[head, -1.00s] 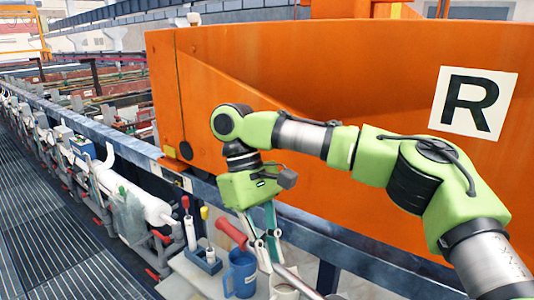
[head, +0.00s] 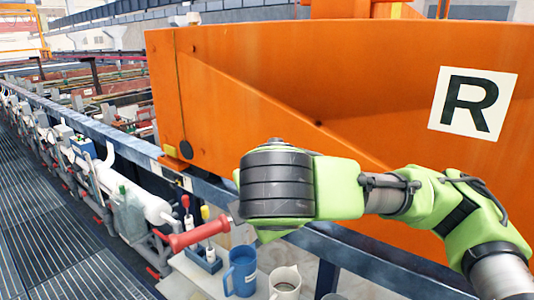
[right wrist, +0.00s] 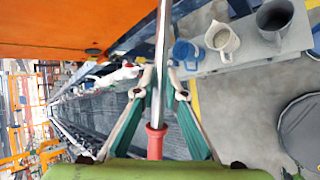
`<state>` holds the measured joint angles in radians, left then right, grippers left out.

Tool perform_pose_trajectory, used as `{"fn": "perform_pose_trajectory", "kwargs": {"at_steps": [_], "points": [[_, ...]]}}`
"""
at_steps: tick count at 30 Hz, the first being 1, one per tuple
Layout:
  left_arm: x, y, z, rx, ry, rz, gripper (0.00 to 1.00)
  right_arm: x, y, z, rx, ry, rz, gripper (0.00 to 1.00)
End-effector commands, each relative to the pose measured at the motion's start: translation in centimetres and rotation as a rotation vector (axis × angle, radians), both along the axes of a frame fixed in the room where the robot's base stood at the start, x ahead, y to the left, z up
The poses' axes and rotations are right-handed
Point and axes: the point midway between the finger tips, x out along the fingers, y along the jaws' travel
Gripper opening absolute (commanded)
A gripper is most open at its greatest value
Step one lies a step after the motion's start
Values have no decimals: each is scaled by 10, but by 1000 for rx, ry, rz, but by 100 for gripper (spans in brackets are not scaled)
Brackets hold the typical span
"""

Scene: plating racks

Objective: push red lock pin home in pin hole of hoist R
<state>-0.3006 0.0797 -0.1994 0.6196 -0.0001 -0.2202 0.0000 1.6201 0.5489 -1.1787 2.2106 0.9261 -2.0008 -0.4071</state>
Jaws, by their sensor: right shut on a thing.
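The red lock pin (head: 198,235) has a red handle and a steel shaft. In the head view its handle sticks out to the left of my right wrist, roughly level, and the rest is hidden behind the wrist. In the right wrist view my right gripper (right wrist: 159,94) is shut on the pin's shaft (right wrist: 161,55), just beyond the red handle (right wrist: 156,140). The orange hoist R (head: 300,75) stands behind, apart from the pin. A dark round spot (head: 186,149) near its lower left may be the pin hole. My left gripper is not in view.
A blue rail (head: 130,150) runs below the hoist. A shelf holds a blue mug (head: 240,272), a white jug (head: 285,283) and a small blue holder (head: 205,262) with upright tools. White pipework (head: 140,200) lies to the left, beside a grated walkway (head: 40,220).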

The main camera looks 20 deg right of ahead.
Motion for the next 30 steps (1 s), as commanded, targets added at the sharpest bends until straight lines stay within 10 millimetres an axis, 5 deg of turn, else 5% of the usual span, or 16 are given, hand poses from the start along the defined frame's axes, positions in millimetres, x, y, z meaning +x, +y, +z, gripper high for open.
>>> {"fn": "perform_pose_trajectory", "kwargs": {"at_steps": [15,30], "points": [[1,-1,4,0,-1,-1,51,19,-17,96,165,-304,304,0],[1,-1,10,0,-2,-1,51,18,-20,102,180,-311,301,0]]}}
